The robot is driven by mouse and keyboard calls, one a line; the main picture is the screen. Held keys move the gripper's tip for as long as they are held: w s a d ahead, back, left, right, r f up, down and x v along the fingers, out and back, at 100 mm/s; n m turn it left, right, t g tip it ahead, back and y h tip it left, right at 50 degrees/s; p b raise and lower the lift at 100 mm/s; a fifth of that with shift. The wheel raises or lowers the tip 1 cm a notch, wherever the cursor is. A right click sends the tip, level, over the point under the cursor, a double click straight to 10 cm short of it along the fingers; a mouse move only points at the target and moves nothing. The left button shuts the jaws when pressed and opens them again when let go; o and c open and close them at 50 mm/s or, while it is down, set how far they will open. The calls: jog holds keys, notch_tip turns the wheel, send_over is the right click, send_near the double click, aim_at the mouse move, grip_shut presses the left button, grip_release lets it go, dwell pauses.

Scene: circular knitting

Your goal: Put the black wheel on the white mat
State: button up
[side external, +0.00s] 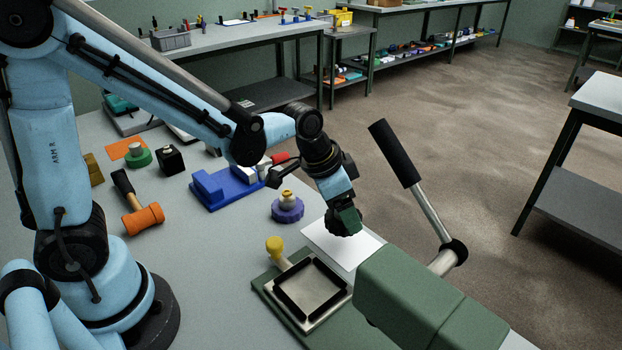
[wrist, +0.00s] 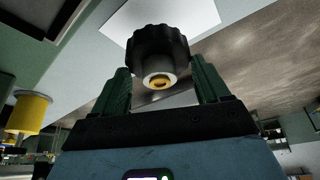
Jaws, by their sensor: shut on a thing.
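The black wheel (wrist: 157,45) has a scalloped rim and a pale hub with a yellow centre. My gripper (wrist: 162,82) is shut on it, with green fingers on either side of the hub. In the side view my gripper (side external: 347,217) points down over the white mat, and the wheel (side external: 341,228) shows as a dark shape at its tip, partly hidden. The white mat (side external: 350,258) lies flat on the grey table. In the wrist view the mat (wrist: 205,14) is beyond the wheel. I cannot tell whether the wheel touches the mat.
A green press with a black-gripped lever (side external: 395,153) stands close to the mat's right. A square metal frame with a yellow knob (side external: 274,243) is in front of it. A purple wheel (side external: 287,208), a blue block fixture (side external: 222,188) and an orange mallet (side external: 143,218) lie left.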

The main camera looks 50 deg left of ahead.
jog(key=shift+w+a+f, duration=0.25)
jog(key=shift+f, duration=2)
jog(key=o, duration=1.3)
jog(key=shift+f, duration=0.1)
jog(key=shift+c, duration=0.2)
jog(key=v, duration=1.2)
jog(key=s+a+r+n+t+y, duration=0.1)
jog(key=s+a+n+t+y, duration=0.1)
jog(key=s+a+n, duration=0.3)
jog(key=shift+s+a+t, duration=0.5)
jog(key=shift+s+t, duration=0.1)
jog(key=shift+s, duration=0.15)
